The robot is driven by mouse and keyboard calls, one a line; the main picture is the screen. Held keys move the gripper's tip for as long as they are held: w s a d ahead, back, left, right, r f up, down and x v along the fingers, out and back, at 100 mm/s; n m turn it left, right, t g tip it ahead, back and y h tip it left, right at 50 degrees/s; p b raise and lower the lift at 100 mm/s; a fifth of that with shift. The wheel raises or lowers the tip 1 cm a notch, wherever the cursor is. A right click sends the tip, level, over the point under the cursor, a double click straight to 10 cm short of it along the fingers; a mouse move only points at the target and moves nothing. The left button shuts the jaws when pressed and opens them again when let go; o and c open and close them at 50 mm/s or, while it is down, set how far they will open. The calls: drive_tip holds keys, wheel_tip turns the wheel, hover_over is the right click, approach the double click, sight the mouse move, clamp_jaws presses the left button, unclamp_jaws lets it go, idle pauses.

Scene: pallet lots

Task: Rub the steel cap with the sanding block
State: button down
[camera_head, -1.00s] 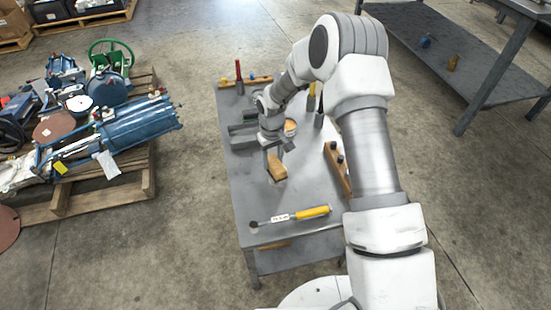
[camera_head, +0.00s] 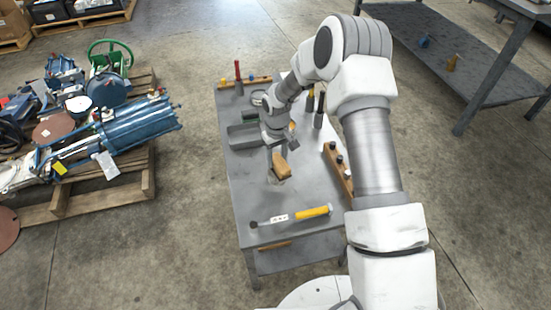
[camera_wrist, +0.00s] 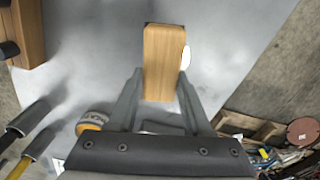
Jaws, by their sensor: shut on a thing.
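The sanding block (camera_head: 282,166) is a tan wooden block over the near middle of the grey table. In the wrist view the block (camera_wrist: 164,60) points away from me between the two fingers. My gripper (camera_wrist: 163,88) is shut on it; in the head view my gripper (camera_head: 277,149) is just behind the block. A bright rounded edge (camera_wrist: 186,58) shows beside the block in the wrist view. It looks like the steel cap, mostly hidden under the block. I cannot tell whether block and cap touch.
A yellow-handled tool (camera_head: 314,212) lies along the table's (camera_head: 240,190) near edge. A wooden rack with dark knobs (camera_head: 338,172) stands at the right. A grey tray (camera_head: 243,137) is at the left, and a rack with a red-handled tool (camera_head: 238,72) at the back.

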drive_tip(key=shift+s+a, duration=0.35)
drive_tip(key=shift+a, duration=0.45)
drive_tip(key=shift+d, duration=0.1)
drive_tip(key=shift+w+d, duration=0.4)
drive_tip(key=shift+d, duration=0.35)
drive_tip(key=shift+s+a, duration=0.45)
drive_tip(key=shift+a, duration=0.35)
drive_tip(key=shift+r+p, duration=1.85)
drive_tip(key=shift+r, duration=1.15)
